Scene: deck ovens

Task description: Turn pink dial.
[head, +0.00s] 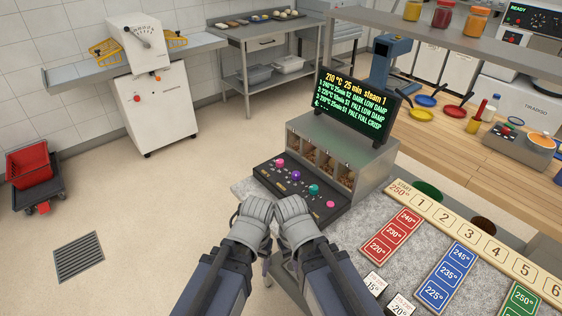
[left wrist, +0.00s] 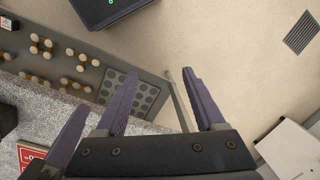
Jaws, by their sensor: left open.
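The dark control panel (head: 296,186) sits below a lit screen (head: 357,103) reading "210 °C 25 min steam 1". A pink dial (head: 277,163) is at its left end. A purple dial (head: 295,175) and a teal dial (head: 313,189) follow, and another pink dial (head: 330,204) is at the right end. My left gripper (head: 258,211) is in front of the panel, apart from the dials. Its fingers are open and empty in the left wrist view (left wrist: 162,90). My right gripper (head: 291,210) is close beside it, its jaw state unclear. No dial is recognisable in the left wrist view.
A temperature strip (head: 475,240) and coloured cards, red (head: 390,235) and blue (head: 446,276), lie on the grey counter at right. Compartments with brown bits (head: 320,160) stand behind the panel.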

